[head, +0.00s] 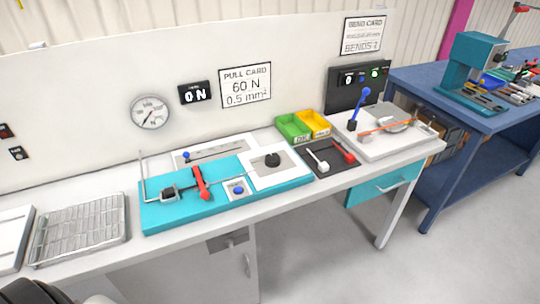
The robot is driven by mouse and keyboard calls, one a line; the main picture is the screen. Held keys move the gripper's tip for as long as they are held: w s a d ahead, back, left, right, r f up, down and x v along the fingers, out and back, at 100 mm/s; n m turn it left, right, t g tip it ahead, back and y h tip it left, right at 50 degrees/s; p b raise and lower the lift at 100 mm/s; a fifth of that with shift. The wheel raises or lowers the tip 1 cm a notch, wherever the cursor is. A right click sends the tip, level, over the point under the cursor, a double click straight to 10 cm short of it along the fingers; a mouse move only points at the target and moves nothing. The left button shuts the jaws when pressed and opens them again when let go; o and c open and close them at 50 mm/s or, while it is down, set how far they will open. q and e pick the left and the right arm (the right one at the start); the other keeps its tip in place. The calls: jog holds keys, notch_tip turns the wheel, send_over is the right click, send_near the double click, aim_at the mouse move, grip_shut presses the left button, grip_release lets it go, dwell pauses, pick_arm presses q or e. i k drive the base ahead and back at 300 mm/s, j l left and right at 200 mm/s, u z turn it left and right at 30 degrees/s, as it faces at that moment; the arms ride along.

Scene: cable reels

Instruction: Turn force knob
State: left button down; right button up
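A round black knob (272,159) sits on a white plate at the right end of the teal pull-test fixture (165,213). Nothing touches the knob. I cannot read any marks around it. The force display (195,93) on the back panel reads 0 N. A round dial gauge (150,112) hangs left of it. The pull card (245,85) reads 60 N, 0.5 mm². Neither gripper shows in the head view.
On the fixture are a red lever (202,183) and a blue button (238,189). A wire tray (80,229) lies to the left. Green (292,127) and yellow (314,124) bins, a black tool tray (326,171) and a bend tester (385,146) stand right of the knob.

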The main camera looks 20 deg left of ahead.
aim_at(272, 160)
jog(key=u, duration=1.3)
jog(key=i+u, duration=0.2)
jog(key=i, duration=0.15)
